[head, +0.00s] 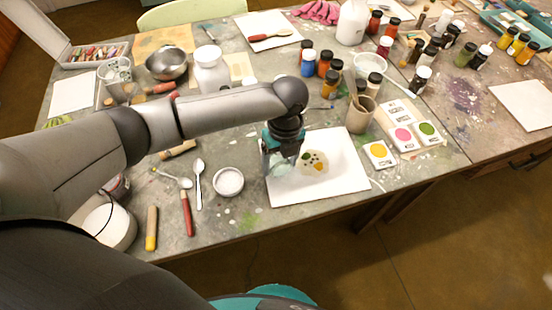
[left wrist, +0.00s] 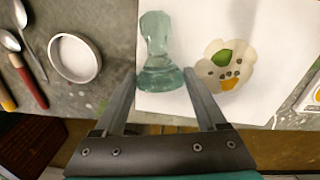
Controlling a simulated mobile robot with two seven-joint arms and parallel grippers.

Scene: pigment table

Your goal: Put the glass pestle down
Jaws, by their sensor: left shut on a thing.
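The glass pestle (left wrist: 157,40) is pale green and see-through, with a wide foot and a narrower top. My left gripper (left wrist: 160,75) is shut on it, with a finger on each side of the wide foot. In the head view the pestle (head: 279,169) is partly hidden under my left gripper (head: 281,154), over the left part of a white sheet (head: 342,183). I cannot tell whether it touches the sheet. My right gripper is not in view.
A palette with paint dabs (head: 318,168) lies on the sheet, just right of the pestle. A beige cup (head: 359,117) and colour cards (head: 380,154) stand to the right.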

